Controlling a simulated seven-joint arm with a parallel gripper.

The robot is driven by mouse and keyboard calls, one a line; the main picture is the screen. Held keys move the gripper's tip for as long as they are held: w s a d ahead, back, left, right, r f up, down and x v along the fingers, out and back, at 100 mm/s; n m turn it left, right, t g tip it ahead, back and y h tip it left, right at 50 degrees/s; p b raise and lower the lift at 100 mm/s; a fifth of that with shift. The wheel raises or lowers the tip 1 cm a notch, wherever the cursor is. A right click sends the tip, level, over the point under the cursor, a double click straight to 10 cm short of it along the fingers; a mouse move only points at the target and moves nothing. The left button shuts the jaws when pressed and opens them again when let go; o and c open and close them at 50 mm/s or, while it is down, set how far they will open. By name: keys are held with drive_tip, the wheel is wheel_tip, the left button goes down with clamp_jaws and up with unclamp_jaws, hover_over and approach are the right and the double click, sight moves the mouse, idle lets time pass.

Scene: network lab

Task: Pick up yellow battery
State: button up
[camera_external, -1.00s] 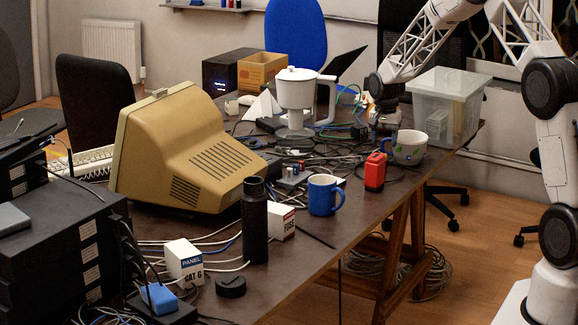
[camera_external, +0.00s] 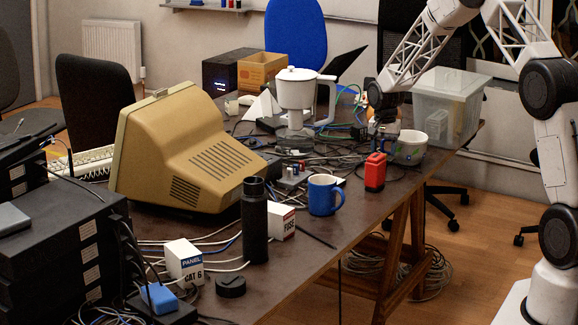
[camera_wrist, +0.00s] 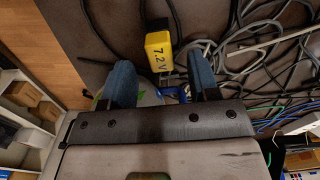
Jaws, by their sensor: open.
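In the wrist view a yellow battery (camera_wrist: 158,48) marked "7.2 V" lies on the dark table, with a black end. It sits just beyond the gap between my fingertips, nearer the left finger. My gripper (camera_wrist: 163,75) is open and empty, with a dark blue finger on each side. In the external view my gripper (camera_external: 384,135) points down over the far right of the table, beside a white mug (camera_external: 411,150) that it partly covers. I cannot make out the yellow battery in the external view.
A red device (camera_external: 375,172) and a blue mug (camera_external: 323,196) stand closer to the camera. A clear plastic bin (camera_external: 447,95) stands behind my gripper. Grey cables (camera_wrist: 245,45) lie right of the battery.

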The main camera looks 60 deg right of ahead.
drive_tip(key=shift+a+f, duration=0.2)
drive_tip(key=shift+f, duration=2.2)
drive_tip(key=shift+c, duration=0.3)
clamp_jaws()
